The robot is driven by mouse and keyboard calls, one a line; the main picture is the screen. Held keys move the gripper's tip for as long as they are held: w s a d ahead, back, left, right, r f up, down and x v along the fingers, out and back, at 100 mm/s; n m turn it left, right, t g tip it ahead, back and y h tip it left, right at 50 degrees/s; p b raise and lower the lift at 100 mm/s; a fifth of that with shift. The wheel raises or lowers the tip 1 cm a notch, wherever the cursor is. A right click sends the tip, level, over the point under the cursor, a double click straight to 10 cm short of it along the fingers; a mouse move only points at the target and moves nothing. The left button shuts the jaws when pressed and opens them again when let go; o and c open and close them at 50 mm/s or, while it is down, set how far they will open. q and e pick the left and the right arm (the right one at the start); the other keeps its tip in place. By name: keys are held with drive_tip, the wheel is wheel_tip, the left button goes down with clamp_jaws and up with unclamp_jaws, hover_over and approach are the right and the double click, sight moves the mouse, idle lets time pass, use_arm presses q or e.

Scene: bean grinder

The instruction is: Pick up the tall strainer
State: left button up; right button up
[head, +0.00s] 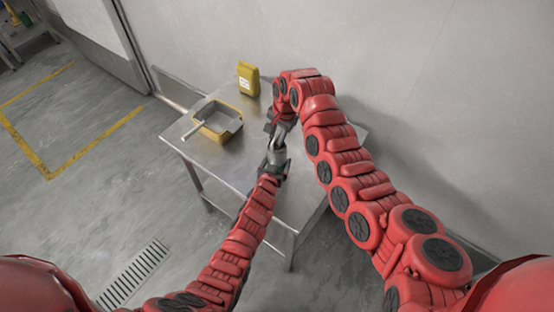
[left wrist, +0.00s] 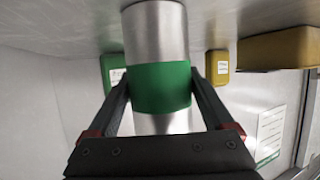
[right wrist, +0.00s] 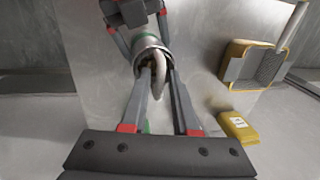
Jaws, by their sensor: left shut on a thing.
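My left gripper (head: 278,160) is shut on a metal cylinder (head: 277,155). The left wrist view shows the cylinder's wide green band (left wrist: 161,88) between the fingers. My right gripper (right wrist: 157,72) is above the cylinder's open top, with a pale curved piece (right wrist: 158,76) between its fingers. I cannot tell whether they grip it. I cannot tell which piece is the tall strainer.
A yellow container (head: 248,78) stands at the back of the metal table (head: 185,141). A green container (left wrist: 112,75) shows in the left wrist view. A wall is close behind the table.

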drive_tip(key=shift+w+a+f, duration=0.15)
drive_tip(key=shift+f, duration=0.6)
clamp_jaws()
drive_tip(key=shift+r, duration=0.1)
idle(0.8)
